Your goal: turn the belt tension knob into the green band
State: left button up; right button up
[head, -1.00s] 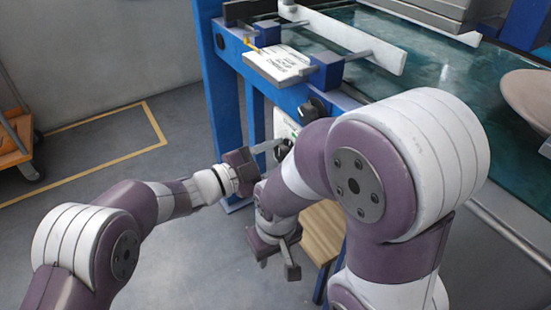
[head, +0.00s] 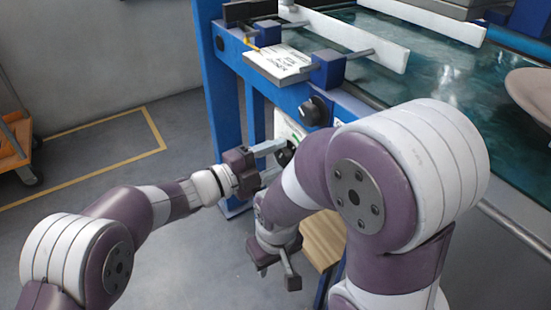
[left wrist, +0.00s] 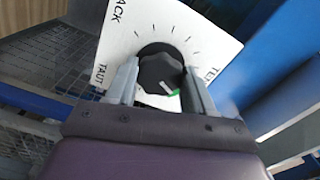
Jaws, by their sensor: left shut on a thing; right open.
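The black belt tension knob (left wrist: 158,72) sits on a white dial plate (left wrist: 202,35) with tick marks and the words "TAUT" and, partly cut off, "SLACK". My left gripper (left wrist: 160,84) has one finger on each side of the knob and is shut on it. A pale mark shows on the knob's lower side. A bit of the green band (left wrist: 175,92) shows close to that mark; the rest is hidden, so I cannot tell their exact alignment. In the head view, my left gripper (head: 277,160) is at the knob (head: 284,154). My right gripper (head: 278,271) is open and empty, lower down.
Another black knob (head: 314,111) is on the blue frame (head: 232,130) above the dial. A white lettered sign (head: 278,66) lies above it. A wooden stool-like top (head: 323,238) is below, beside my right gripper. Open floor (head: 100,205) lies at left.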

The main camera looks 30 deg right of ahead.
pick_arm(q)
jog(key=o, duration=1)
jog(key=shift+a, duration=0.2)
jog(key=a+p, duration=0.1)
jog(key=a, duration=0.3)
jog(key=a+p, duration=0.2)
jog(key=a, duration=0.2)
jog(key=s+a+p, duration=0.1)
jog(key=a+p, duration=0.1)
jog(key=a, duration=0.2)
jog(key=shift+a, duration=0.2)
